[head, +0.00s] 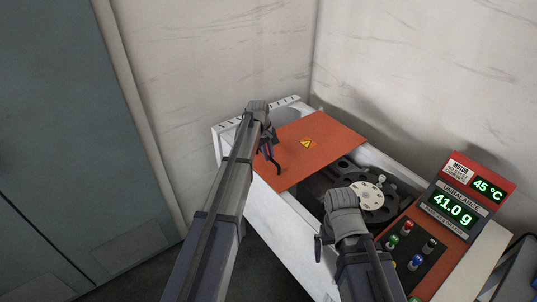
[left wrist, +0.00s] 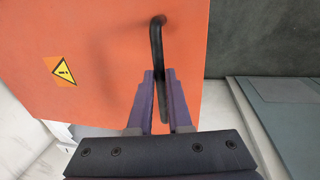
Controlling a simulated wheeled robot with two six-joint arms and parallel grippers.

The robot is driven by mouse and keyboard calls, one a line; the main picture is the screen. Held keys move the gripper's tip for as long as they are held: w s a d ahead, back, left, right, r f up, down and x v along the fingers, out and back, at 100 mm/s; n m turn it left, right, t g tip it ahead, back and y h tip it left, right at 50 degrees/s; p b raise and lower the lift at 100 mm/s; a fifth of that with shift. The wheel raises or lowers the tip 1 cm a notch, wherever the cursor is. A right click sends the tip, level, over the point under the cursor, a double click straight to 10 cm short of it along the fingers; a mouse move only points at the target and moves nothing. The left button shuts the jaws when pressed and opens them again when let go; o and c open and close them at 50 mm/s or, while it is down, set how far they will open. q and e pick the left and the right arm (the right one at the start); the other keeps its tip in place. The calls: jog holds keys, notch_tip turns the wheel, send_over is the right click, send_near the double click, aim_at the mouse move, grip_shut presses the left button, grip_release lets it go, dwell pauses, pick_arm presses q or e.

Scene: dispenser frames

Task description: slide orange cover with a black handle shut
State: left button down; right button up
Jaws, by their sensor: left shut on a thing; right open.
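The orange cover (head: 315,140) with a yellow warning triangle lies over the left and back part of the white machine. The opening to its right is uncovered. In the left wrist view the cover (left wrist: 100,45) fills the upper left. The black handle (left wrist: 156,38) stands out from it near its edge. My left gripper (left wrist: 160,85) is shut on the handle, with a finger on each side of it. In the head view my left gripper (head: 267,146) is at the cover's left edge. My right gripper (head: 321,243) is open and empty by the machine's front side.
A round metal disc (head: 367,195) and dark parts show in the opening. A red panel with green displays (head: 453,207) and coloured buttons (head: 408,243) is at the right. Walls stand close behind, and a grey door (head: 70,130) is at the left.

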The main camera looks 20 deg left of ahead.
pick_arm(q)
jog(key=shift+s, duration=0.1)
dwell(0.5)
jog(key=s+d, duration=1)
jog(key=d, duration=0.3)
jog(key=s+d, duration=1)
jog(key=d, duration=0.3)
jog(key=shift+s, duration=0.25)
pick_arm(e)
jog(key=shift+s+d, duration=0.7)
jog(key=shift+d, duration=0.2)
pick_arm(q)
jog(key=shift+d, duration=0.15)
jog(key=c, duration=0.9)
grip_release()
jog(key=shift+d, duration=0.1)
jog(key=shift+c, duration=0.2)
jog(key=shift+o, duration=0.5)
jog(key=shift+r, duration=0.2)
pick_arm(e)
jog(key=shift+r, duration=0.15)
